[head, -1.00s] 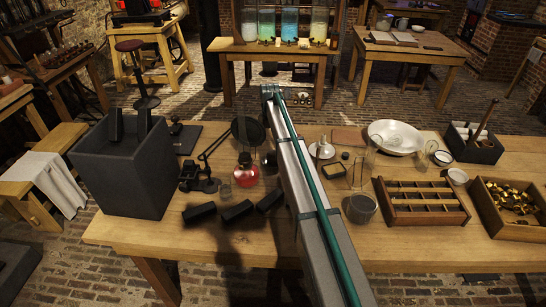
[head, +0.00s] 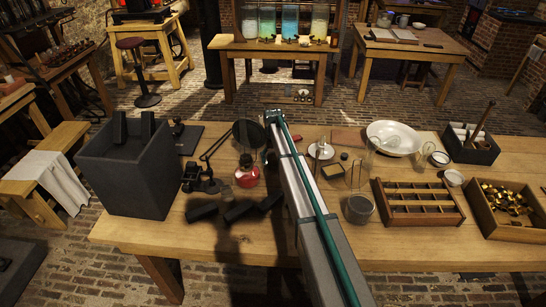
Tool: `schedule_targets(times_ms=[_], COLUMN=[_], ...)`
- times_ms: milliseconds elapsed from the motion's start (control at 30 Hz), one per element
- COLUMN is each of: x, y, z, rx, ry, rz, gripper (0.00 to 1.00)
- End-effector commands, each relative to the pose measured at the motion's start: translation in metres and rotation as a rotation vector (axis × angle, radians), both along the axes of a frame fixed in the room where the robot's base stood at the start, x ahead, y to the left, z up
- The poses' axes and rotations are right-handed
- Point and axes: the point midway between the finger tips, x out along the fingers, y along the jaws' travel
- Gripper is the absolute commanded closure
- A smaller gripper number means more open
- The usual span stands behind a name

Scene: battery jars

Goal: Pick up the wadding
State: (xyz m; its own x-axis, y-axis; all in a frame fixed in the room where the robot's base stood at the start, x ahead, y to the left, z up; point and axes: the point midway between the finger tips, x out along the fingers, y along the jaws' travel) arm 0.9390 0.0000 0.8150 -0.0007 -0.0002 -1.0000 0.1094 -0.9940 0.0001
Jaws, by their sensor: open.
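I cannot pick out the wadding with certainty. Small pale pieces (head: 459,131) show in the dark open box at the right back of the workbench, beside a wooden-handled tool; they are too small to tell if they are wadding. My grey arm with a green stripe reaches from the bottom of the head view over the middle of the bench. My gripper's fingers do not show, and the arm hides part of the bench.
The workbench (head: 400,248) holds a tall dark bin (head: 125,175) at left, black blocks (head: 238,211), a red flask (head: 247,175), glass jars (head: 359,208), a white bowl (head: 393,138), a divided wooden tray (head: 418,221) and a box of brass parts (head: 508,232). Bare wood shows along the front.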

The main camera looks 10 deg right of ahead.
Motion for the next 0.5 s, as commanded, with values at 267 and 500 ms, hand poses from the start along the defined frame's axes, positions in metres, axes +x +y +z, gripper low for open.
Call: schedule_targets(times_ms=[267, 500], x=[0.0001, 0.0001], y=[0.0002, 0.0002], z=[0.0001, 0.0002], rx=[0.000, 0.000], ry=[0.000, 0.000], rz=[0.000, 0.000], gripper=[0.41, 0.69])
